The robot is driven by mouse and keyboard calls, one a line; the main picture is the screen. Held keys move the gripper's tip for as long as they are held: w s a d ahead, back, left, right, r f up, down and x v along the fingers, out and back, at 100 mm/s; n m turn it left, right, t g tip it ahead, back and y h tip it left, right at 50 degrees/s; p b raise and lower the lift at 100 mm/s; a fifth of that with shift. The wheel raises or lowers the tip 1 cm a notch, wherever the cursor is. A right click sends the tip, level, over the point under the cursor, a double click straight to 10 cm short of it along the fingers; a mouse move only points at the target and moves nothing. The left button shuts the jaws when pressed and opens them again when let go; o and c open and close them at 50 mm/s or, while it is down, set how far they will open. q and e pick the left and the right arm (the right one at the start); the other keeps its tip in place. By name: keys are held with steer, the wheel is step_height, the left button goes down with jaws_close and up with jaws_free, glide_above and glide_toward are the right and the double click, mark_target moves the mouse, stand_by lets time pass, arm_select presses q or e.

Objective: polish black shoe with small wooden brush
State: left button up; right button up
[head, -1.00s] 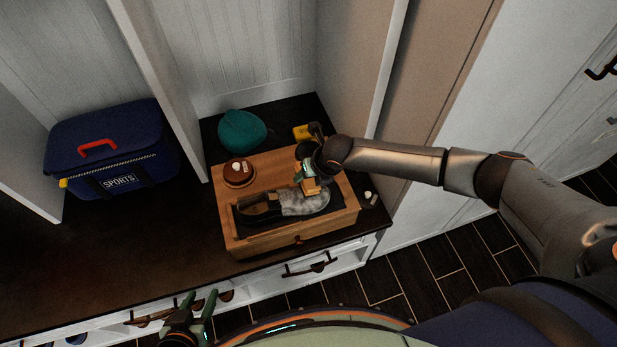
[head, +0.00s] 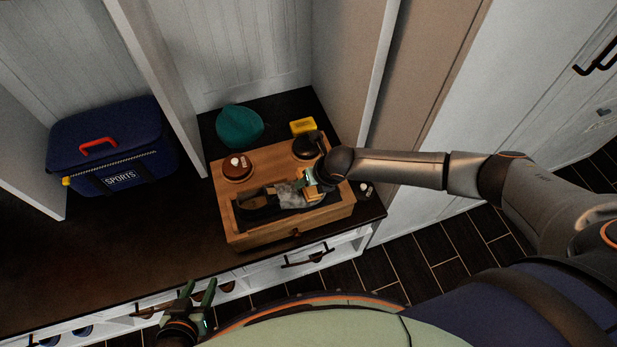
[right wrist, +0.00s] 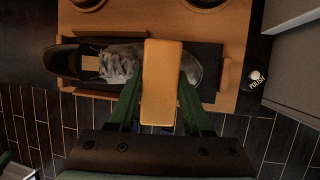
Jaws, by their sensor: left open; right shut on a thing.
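My right gripper (head: 318,184) is shut on the small wooden brush (head: 313,196), held over the toe end of the shoe. In the right wrist view the brush (right wrist: 161,85) hides part of the toe; I cannot tell if the bristles touch. My left gripper (head: 199,294) is open and empty, low at the front of the bench.
A blue sports bag (head: 112,148) stands left. The bench left of the box is clear.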

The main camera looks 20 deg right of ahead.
steer(key=shift+f, duration=0.1)
steer(key=shift+w+b, duration=0.8)
steer(key=shift+w, duration=0.35)
steer(key=shift+w+a+r, duration=0.1)
steer(key=shift+w+r, duration=0.15)
steer(key=shift+w, duration=0.4)
steer(key=shift+f+b, duration=0.2)
steer(key=shift+b, duration=0.2)
steer(key=shift+r, duration=0.1)
